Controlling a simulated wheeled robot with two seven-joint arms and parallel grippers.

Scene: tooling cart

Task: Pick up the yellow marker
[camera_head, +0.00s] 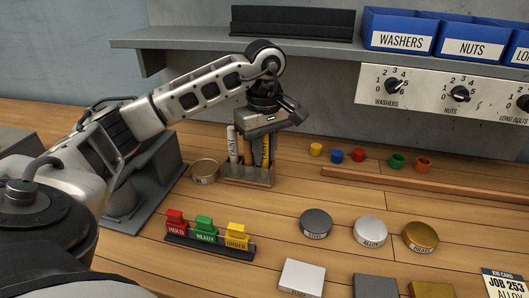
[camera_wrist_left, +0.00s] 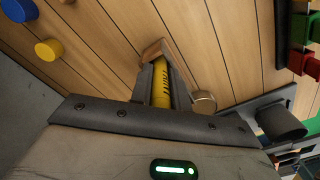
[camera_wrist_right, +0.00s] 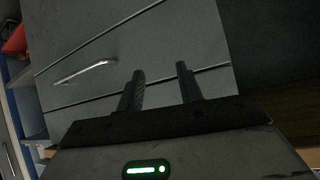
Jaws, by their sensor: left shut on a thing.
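The yellow marker (camera_head: 266,152) stands upright at the right end of a small wooden holder (camera_head: 248,181) in the head view. My left gripper (camera_head: 261,150) comes down over it from above and is shut on it. In the left wrist view the yellow marker (camera_wrist_left: 161,88) shows between the two dark fingers (camera_wrist_left: 161,72). The gripper hides part of the marker and holder. My right gripper (camera_wrist_right: 160,72) shows only in its own wrist view, with fingers apart and nothing between them.
A white marker (camera_head: 232,145) stands in the holder, left of the gripper. A round tan container (camera_head: 205,172) stands just left. Red, green and yellow tags (camera_head: 204,228) stand in front. A grey shelf (camera_head: 300,48) runs above. Grey drawers (camera_wrist_right: 130,50) face my right gripper.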

